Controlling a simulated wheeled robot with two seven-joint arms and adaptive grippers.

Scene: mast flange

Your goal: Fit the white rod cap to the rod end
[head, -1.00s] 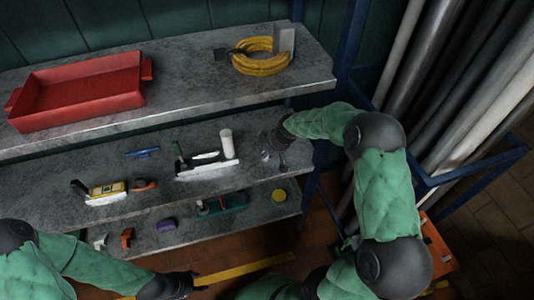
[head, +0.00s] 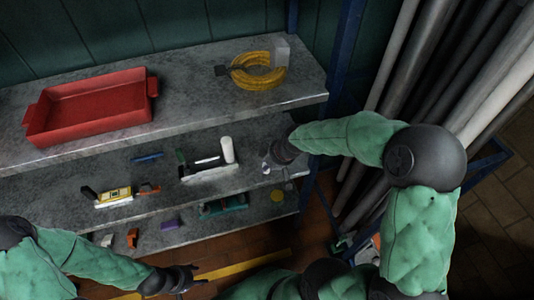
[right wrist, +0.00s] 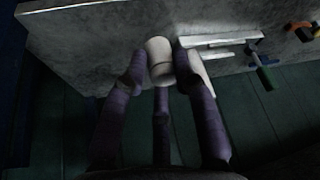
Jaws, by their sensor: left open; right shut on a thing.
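The white rod (head: 228,149) stands upright at the right end of a pale holder (head: 210,172) on the middle shelf. In the right wrist view, the rod (right wrist: 203,70) is partly hidden by a finger. My right gripper (head: 270,163) is just right of the rod, apart from it. It is shut on a short white cylinder, which looks like the rod cap (right wrist: 159,50), seen between the purple fingers in the right wrist view. The cap's far side is hidden. My left gripper (head: 193,280) is open and empty, low in front of the shelves.
A red tray (head: 38,130) and yellow coiled hose (head: 258,80) are on the top shelf. A yellow tool (head: 113,195) and blue item (head: 147,157) lie left of the holder. The lower shelf has several small objects. Long pipes (head: 480,90) stand at right.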

